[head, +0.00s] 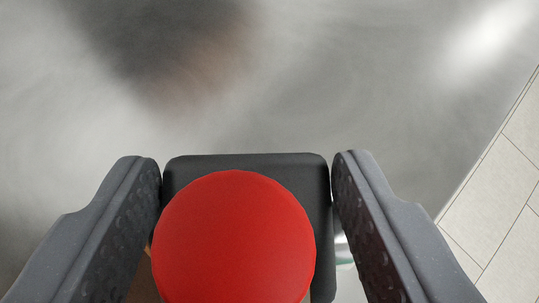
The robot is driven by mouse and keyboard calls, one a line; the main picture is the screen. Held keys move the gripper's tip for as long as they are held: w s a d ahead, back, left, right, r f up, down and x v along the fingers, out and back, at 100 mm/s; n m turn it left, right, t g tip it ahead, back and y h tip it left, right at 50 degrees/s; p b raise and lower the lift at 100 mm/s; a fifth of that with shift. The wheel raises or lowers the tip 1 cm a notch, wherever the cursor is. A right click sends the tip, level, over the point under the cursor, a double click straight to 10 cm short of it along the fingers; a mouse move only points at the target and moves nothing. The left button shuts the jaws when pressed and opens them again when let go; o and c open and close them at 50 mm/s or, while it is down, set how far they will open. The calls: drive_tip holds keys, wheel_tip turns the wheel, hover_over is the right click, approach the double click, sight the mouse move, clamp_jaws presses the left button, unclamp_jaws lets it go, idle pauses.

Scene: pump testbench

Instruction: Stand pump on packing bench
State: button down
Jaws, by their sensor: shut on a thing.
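The pump shows in the head view as a round red top (235,240) over a dark grey, square-cornered body (247,161). My gripper (247,185) is shut on it, with one dark finger against each side of the body. The pump's lower part is hidden beneath the red top and by the fingers. A shiny grey metal surface (300,90) fills most of the view beyond the pump; it may be the packing bench. I cannot tell whether the pump touches this surface or is held above it.
The metal surface ends in a slanting edge on the right. Past it lies a pale tiled floor (500,215). A blurred dark and brownish reflection shows on the metal at the upper left. The metal in view ahead of the pump is clear.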

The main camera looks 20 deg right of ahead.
drive_tip(key=shift+w+d+f+p, duration=0.25)
drive_tip(key=shift+w+d+f, duration=0.55)
drive_tip(key=shift+w+d, duration=0.9)
drive_tip(key=shift+w+d+f+p, duration=0.25)
drive_tip(key=shift+w+d+f, duration=0.7)
drive_tip(key=shift+w, duration=1.35)
drive_tip(key=shift+w+d+f+p, duration=0.25)
drive_tip(key=shift+w+d+f, duration=0.4)
drive_tip(key=shift+w+d, duration=1.1)
drive_tip(key=shift+w+a, duration=0.2)
drive_tip(key=shift+a, duration=0.05)
drive_tip(key=c, duration=0.5)
unclamp_jaws()
drive_tip(key=shift+s, duration=0.1)
